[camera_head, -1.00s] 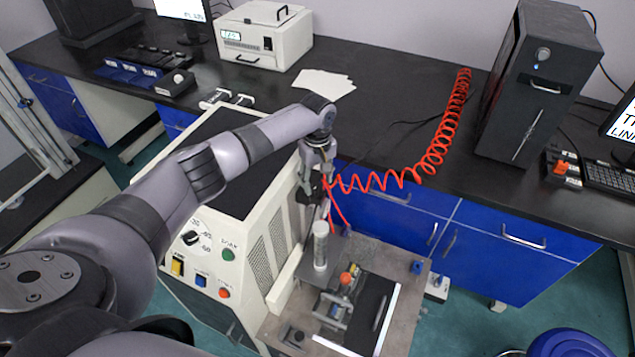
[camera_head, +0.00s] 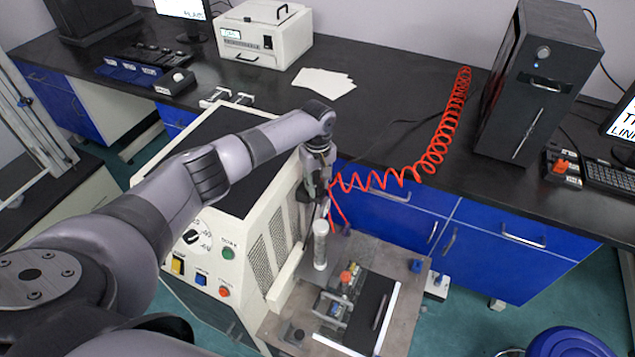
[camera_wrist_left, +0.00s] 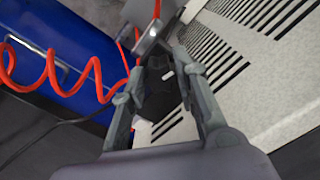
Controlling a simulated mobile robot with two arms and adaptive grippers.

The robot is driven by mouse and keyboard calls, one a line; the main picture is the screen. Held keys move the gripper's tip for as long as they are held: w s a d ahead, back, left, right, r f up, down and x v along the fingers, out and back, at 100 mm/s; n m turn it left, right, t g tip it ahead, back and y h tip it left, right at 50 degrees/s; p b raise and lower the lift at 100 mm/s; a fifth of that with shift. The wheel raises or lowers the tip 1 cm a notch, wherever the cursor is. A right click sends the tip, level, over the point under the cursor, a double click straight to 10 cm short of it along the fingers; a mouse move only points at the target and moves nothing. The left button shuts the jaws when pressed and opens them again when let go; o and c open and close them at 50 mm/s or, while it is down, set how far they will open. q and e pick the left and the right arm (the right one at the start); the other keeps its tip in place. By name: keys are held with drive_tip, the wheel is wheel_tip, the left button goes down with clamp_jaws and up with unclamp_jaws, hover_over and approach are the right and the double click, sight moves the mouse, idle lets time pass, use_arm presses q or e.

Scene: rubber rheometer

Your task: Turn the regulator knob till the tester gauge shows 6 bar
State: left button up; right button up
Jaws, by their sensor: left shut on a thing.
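My left gripper (camera_head: 320,195) reaches down beside the right side of the cream tester (camera_head: 262,228), near the lower end of the red coiled hose. In the left wrist view, its two fingers (camera_wrist_left: 156,84) are shut on the dark regulator knob (camera_wrist_left: 158,74), one on each side. A small white mark shows on the knob. A grey metal part (camera_wrist_left: 150,42) with a red tube stands just beyond it. I cannot make out a pressure gauge or its reading in either view. My right gripper is not in view.
The red coiled hose (camera_head: 437,150) runs from the bench to the regulator area. A pale upright cylinder (camera_head: 320,246) stands on the tester's lower plate (camera_head: 412,262), close below my gripper. Vent slots (camera_wrist_left: 215,75) line the tester wall. A black tower (camera_head: 530,95) stands on the bench.

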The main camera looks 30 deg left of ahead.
use_arm(q)
clamp_jaws()
drive_tip(key=shift+m, duration=0.3)
drive_tip(key=shift+m+p, duration=0.45)
drive_tip(key=shift+m, duration=0.15)
drive_tip(key=shift+m+p, duration=0.45)
drive_tip(key=shift+m, duration=0.75)
drive_tip(key=m, duration=0.3)
drive_tip(key=shift+m+p, duration=0.3)
drive_tip(key=shift+a+m, duration=0.1)
drive_tip(key=shift+m, duration=1.6)
